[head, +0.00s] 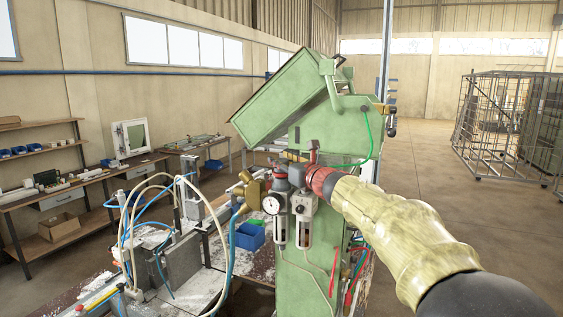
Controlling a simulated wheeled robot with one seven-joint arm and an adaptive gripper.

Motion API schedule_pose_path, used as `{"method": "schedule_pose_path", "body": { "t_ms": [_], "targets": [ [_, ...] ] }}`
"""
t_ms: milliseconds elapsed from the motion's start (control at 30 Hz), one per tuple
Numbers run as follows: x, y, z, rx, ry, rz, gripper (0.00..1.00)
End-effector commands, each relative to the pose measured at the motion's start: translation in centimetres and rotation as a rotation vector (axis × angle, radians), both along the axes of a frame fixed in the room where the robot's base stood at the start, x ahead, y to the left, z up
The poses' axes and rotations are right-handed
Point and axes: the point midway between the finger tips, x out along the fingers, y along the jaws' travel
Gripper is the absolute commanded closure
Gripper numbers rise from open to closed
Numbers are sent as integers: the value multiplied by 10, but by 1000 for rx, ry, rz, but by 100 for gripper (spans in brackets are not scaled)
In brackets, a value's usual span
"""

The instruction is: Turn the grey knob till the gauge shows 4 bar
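A round white-faced pressure gauge (271,205) sits on the front of the air regulator unit on the green machine. Its needle and scale are too small to read. The grey knob (296,174) appears at the top of the regulator, above and right of the gauge, partly hidden. My arm comes in from the lower right and ends in a red section close to the knob. My gripper (309,176) is at or beside the knob. Its fingers are too small and covered to tell whether they touch it or are shut.
Two clear filter bowls (304,229) hang below the regulator, close to my arm. A tilted green housing (283,100) overhangs the unit. Hoses and a metal fixture (180,265) crowd the left. A wire cage (500,120) stands far right, with open floor before it.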

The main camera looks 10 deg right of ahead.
Motion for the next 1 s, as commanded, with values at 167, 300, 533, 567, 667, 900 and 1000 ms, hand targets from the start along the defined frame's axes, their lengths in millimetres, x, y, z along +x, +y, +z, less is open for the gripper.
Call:
{"method": "schedule_pose_path", "body": {
  "t_ms": [167,300,533,567,667,900,1000],
  "targets": [
    [0,0,0,0,0,0,83],
    [0,0,0,0,0,0,91],
    [1,-1,1,1,0,20,94],
    [1,-1,2,1,-1,32,94],
    [2,-2,5,-1,-1,88,94],
    [1,-1,5,1,-3,234,95],
    [0,0,3,1,-2,268,95]
  ]
}}
